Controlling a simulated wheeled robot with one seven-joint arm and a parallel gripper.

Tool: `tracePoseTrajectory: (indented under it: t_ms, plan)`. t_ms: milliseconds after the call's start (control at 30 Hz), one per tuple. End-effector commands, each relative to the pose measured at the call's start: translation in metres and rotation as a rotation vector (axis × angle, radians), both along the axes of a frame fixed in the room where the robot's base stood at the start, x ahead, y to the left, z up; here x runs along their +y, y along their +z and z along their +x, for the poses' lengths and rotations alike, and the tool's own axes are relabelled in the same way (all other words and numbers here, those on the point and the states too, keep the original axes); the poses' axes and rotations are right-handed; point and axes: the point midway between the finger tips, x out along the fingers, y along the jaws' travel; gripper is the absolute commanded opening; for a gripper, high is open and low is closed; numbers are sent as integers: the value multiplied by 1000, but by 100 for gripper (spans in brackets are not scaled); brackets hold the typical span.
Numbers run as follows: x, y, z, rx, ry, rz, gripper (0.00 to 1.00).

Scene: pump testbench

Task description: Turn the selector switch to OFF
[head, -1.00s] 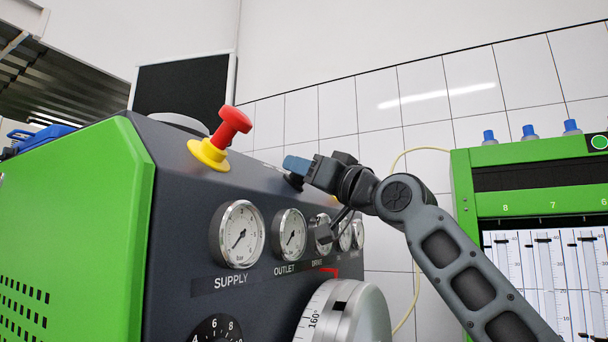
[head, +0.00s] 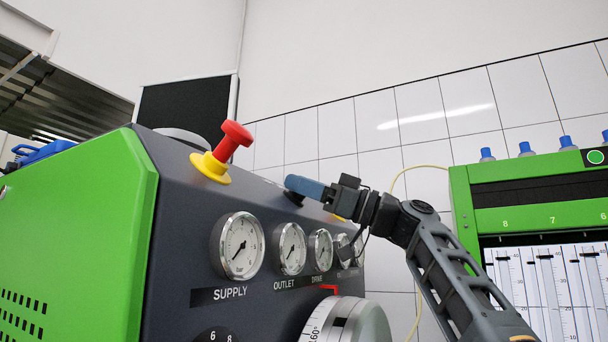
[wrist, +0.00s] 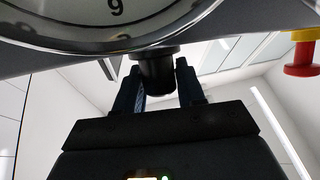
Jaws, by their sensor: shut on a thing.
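The selector switch is a small black knob (head: 293,197) on the sloping top panel of the testbench, right of the red emergency button. It also shows in the wrist view as a dark round knob (wrist: 157,72) between the two finger pads. My gripper (head: 305,187) reaches in from the right, with its blue fingers at the knob. In the wrist view, my gripper (wrist: 157,85) is shut on the knob, a finger on each side. The switch's pointer and its position labels are hidden, so its setting cannot be read.
A red mushroom button (head: 237,135) on a yellow base stands left of the fingers. Several gauges (head: 238,247) line the front panel below, with a large silver dial (head: 365,325) under them. A green machine (head: 460,205) stands at the right.

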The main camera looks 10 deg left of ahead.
Motion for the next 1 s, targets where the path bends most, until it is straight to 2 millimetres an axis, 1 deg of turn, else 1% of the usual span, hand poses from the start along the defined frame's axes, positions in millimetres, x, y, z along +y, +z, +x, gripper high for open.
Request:
tracePoseTrajectory:
  t_ms: [33,400,933,967,1000]
  plan:
    - [0,7,1,-14,21,-6,8]
    - [0,2,0,-107,113,-40,8]
    - [0,-1,0,-120,125,-46,8]
    - [0,-1,0,-120,125,-46,42]
    - [0,0,0,-120,125,-46,46]
